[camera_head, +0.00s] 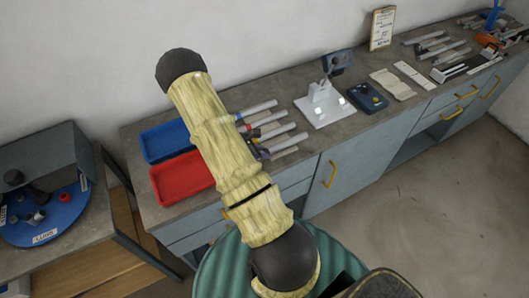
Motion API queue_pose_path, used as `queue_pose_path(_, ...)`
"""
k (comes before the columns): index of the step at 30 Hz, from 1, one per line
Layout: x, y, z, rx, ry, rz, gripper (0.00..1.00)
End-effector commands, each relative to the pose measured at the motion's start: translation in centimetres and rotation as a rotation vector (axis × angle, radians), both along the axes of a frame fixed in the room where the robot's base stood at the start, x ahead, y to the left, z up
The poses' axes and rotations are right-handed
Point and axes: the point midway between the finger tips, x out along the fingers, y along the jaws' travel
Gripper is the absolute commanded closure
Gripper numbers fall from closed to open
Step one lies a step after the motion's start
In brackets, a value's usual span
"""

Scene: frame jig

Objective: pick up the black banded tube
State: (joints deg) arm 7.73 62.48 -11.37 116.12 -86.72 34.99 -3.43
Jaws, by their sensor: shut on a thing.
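Several grey tubes with coloured bands lie side by side on the bench, right of my arm's pale sleeve. A blue band and a red band show on the far ones. The black banded tube (279,131) appears to be among the nearer ones, its dark part close to the sleeve. My gripper (259,151) is mostly hidden behind my sleeved arm; only small dark parts show at the tubes' left ends. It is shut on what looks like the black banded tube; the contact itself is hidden. I cannot tell whether that tube is clear of the bench.
A blue tray (148,148) and a red tray (163,190) stand left of the tubes. A white stand (322,112) and a dark blue device (368,99) stand to the right. A round blue turntable (62,226) sits on the left side table.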

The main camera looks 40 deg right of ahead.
Motion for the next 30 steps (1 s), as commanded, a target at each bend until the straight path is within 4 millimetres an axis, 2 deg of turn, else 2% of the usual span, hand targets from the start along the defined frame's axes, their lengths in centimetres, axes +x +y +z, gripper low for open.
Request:
queue_pose_path(16,0.1,0.0,8.0,-0.001,-0.003,-0.001,1.0)
queue_pose_path(21,0.0,0.0,9.0,0.0,-0.001,-0.001,1.0)
queue_pose_path(30,0.0,0.0,9.1,0.0,0.0,0.0,1.0)
